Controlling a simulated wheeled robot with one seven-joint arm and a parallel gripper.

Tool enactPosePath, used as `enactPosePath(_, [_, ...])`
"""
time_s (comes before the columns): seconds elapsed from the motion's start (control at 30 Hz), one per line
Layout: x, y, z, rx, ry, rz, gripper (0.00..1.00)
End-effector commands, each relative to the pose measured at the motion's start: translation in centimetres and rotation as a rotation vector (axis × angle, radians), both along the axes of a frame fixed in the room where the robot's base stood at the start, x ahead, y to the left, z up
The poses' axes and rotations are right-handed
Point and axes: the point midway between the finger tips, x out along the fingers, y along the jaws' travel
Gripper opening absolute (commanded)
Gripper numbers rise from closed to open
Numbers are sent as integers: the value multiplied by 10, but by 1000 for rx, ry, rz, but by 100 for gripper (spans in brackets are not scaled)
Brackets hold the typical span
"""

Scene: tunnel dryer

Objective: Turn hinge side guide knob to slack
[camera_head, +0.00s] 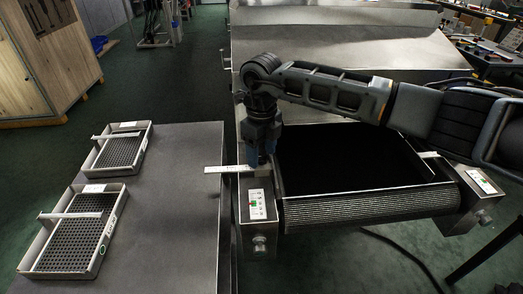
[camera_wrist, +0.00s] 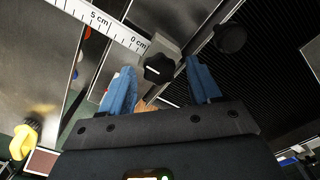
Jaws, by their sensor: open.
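A black lobed knob (camera_wrist: 158,68) with a white pointer line sits on a grey metal block beside the zero end of a white ruler scale (camera_wrist: 98,25) in the wrist view. My gripper (camera_head: 260,160) is open and points down at the left front corner of the dryer belt. In the wrist view the knob shows between the blue fingertips, and I see no clear contact. A second, round black knob (camera_wrist: 230,38) shows to the right, beyond the right finger. In the head view the gripper hides the lobed knob; the ruler (camera_head: 228,169) sticks out to its left.
The dark conveyor belt (camera_head: 355,207) lies right of the gripper, between a left control box (camera_head: 257,205) and a right one (camera_head: 481,182). A steel table (camera_head: 175,190) with two perforated trays stands left. A cable lies on the floor at front right.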

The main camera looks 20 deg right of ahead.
Motion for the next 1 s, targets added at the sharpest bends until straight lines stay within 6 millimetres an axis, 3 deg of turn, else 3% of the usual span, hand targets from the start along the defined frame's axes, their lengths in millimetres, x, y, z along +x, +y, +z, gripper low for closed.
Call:
enactPosePath(0.27, [0, 0, -2, 0, -1, 1, 62])
enactPosePath(0.83, [0, 0, -1, 0, -1, 1, 8])
enactPosePath(1.0, [0, 0, -1, 0, -1, 8, 7])
